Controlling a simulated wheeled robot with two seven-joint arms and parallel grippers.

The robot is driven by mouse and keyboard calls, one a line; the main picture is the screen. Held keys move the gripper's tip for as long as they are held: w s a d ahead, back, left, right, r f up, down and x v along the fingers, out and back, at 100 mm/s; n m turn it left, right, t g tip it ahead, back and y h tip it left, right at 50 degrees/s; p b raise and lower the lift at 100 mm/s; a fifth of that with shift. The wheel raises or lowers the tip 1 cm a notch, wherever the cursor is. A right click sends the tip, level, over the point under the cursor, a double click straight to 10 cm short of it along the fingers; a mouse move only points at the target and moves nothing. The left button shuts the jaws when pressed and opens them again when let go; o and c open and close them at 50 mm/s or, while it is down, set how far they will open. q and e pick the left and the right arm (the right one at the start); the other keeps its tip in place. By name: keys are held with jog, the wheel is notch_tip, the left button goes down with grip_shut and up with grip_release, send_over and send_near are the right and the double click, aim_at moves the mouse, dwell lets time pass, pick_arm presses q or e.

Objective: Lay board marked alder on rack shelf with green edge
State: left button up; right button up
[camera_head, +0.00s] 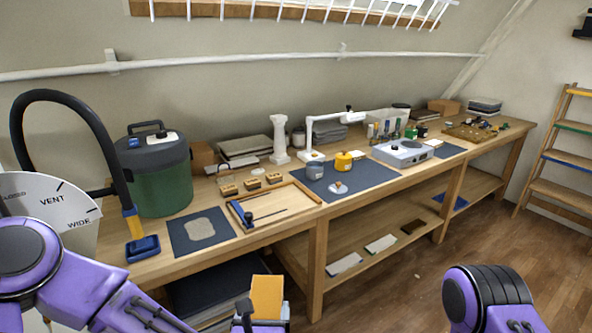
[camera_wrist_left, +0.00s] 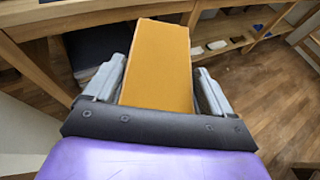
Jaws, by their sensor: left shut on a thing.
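A plain orange-tan board (camera_head: 267,297) is in my left gripper (camera_head: 261,318), low in front of the bench. In the left wrist view the board (camera_wrist_left: 158,65) stands out between the two grey fingers of the left gripper (camera_wrist_left: 155,88), which are shut on it. I see no marking on its visible face, so I cannot tell if it says alder. The wooden rack (camera_head: 554,187) stands at the far right against the wall. Its shelf with the green edge (camera_head: 573,127) is below a yellow-edged one and above a blue-edged one. My right gripper is out of view.
The long bench (camera_head: 262,238) runs along the wall, with a green canister (camera_head: 160,180), dark blue mats and small tools on top. Its lower shelf (camera_head: 390,225) holds a few flat pieces. The wooden floor (camera_head: 480,240) between bench and rack is open.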

pick_arm(q)
jog(key=shift+s+d+m+h, duration=0.35)
jog(key=shift+s+m+h, duration=0.05)
jog(key=shift+s+h, duration=0.1)
jog(key=shift+s+d+m+h, duration=0.1)
jog(key=shift+d+m+h, duration=0.15)
jog(key=shift+m+h, duration=0.05)
jog(key=shift+w+a+f+h, duration=0.1)
jog(key=shift+w+a+h, duration=0.05)
jog(key=shift+w+h, duration=0.15)
jog(key=w+a+r+y, duration=0.1)
jog(key=w+a+r, duration=0.1)
jog(key=a, duration=0.4)
jog(key=w+a+r+n+y, duration=0.1)
jog(key=w+a+r, duration=0.1)
jog(key=a, duration=0.5)
jog(key=shift+w+a+r, duration=0.2)
jog(key=shift+a+r, duration=0.05)
jog(key=shift+r, duration=0.3)
jog(key=shift+d, duration=0.1)
